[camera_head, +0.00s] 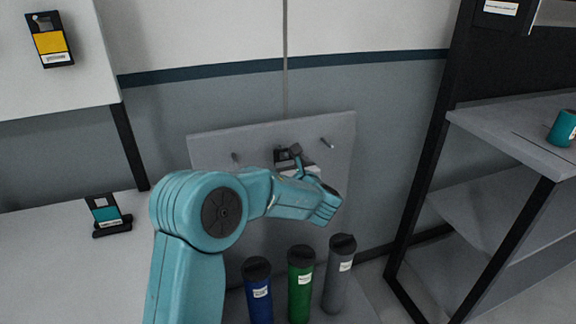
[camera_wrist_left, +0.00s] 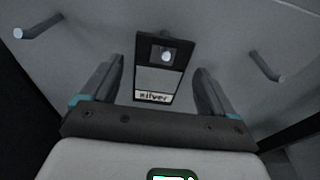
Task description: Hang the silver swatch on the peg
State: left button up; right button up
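The silver swatch (camera_wrist_left: 157,80) is a dark card with a grey panel and a label reading "silver". In the left wrist view it is upright against the grey board (camera_wrist_left: 225,35), with a pale peg tip (camera_wrist_left: 165,55) showing in its hole. My left gripper (camera_wrist_left: 160,66) is open, with one finger on each side of the card and a gap to both. In the head view the left gripper (camera_head: 297,160) is at the board's middle and partly hides the swatch (camera_head: 283,155). My right gripper is not in view.
Bare pegs stand at the board's left (camera_head: 236,158) and right (camera_head: 327,143). Blue (camera_head: 258,295), green (camera_head: 300,285) and grey (camera_head: 339,275) rolls stand below. Yellow (camera_head: 50,42) and teal (camera_head: 105,215) swatches are at left. A shelf (camera_head: 510,135) is at right.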

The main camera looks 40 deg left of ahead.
pick_arm(q)
jog(key=shift+d, duration=0.15)
jog(key=v, duration=1.6)
jog(key=shift+b, duration=0.45)
